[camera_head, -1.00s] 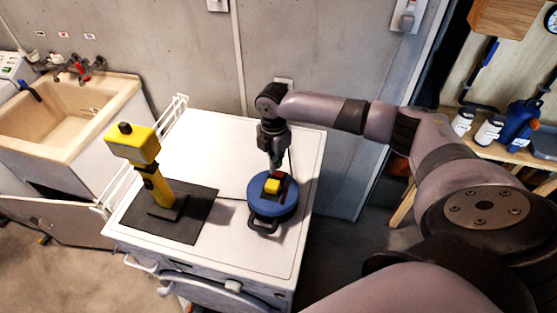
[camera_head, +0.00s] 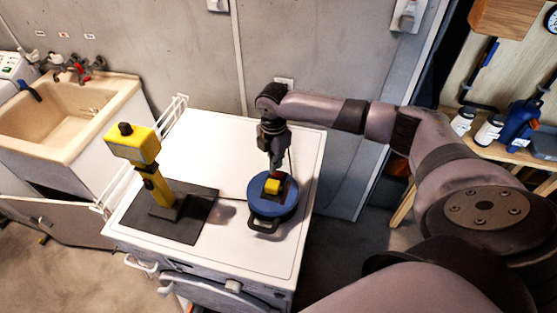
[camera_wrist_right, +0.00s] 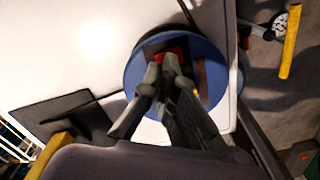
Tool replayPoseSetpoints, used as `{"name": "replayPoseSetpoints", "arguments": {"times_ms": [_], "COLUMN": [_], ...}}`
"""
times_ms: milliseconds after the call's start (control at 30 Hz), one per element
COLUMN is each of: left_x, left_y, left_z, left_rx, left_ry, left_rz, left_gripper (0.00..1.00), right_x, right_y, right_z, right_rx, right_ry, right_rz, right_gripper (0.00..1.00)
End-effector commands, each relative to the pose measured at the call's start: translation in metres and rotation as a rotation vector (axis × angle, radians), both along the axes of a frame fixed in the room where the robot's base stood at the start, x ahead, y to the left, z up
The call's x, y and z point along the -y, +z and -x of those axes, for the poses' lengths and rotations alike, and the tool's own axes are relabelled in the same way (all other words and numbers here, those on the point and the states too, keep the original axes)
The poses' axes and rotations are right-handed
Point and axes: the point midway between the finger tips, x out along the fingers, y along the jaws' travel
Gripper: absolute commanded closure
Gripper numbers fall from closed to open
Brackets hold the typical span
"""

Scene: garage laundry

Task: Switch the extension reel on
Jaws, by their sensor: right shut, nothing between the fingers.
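The extension reel (camera_head: 262,206) is a round blue drum with a black handle at its front, lying on the white machine top. A yellow block (camera_head: 272,186) stands on it, with a small red part (camera_head: 276,175) behind. My right gripper (camera_head: 275,167) points down from above at the red part, shut and empty. In the right wrist view, the fingertips of the right gripper (camera_wrist_right: 165,62) lie over the red rocker (camera_wrist_right: 172,53) on the blue reel (camera_wrist_right: 131,72). Whether they touch it I cannot tell. My left gripper is not in view.
A yellow device (camera_head: 146,165) stands on a dark mat (camera_head: 195,222) left of the reel. A beige sink (camera_head: 72,128) is at the left, and a wall stands behind the machine top (camera_head: 215,140). A shelf with bottles (camera_head: 487,132) is at the right.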

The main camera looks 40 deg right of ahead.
Motion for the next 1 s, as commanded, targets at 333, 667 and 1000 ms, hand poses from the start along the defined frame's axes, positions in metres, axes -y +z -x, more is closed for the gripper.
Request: {"name": "replayPoseSetpoints", "arguments": {"times_ms": [333, 667, 1000], "left_x": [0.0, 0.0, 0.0], "left_y": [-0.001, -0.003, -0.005], "left_z": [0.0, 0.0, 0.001], "left_rx": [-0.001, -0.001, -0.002], "left_ry": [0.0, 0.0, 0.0], "left_rz": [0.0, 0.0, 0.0], "left_gripper": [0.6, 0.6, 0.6], "right_x": [0.0, 0.0, 0.0], "right_y": [-0.001, -0.006, -0.012], "right_z": [0.0, 0.0, 0.0], "right_rx": [0.0, 0.0, -0.001], "right_ry": [0.0, 0.0, 0.0], "right_rz": [0.0, 0.0, 0.0], "right_gripper": [1.0, 1.0, 1.0]}}
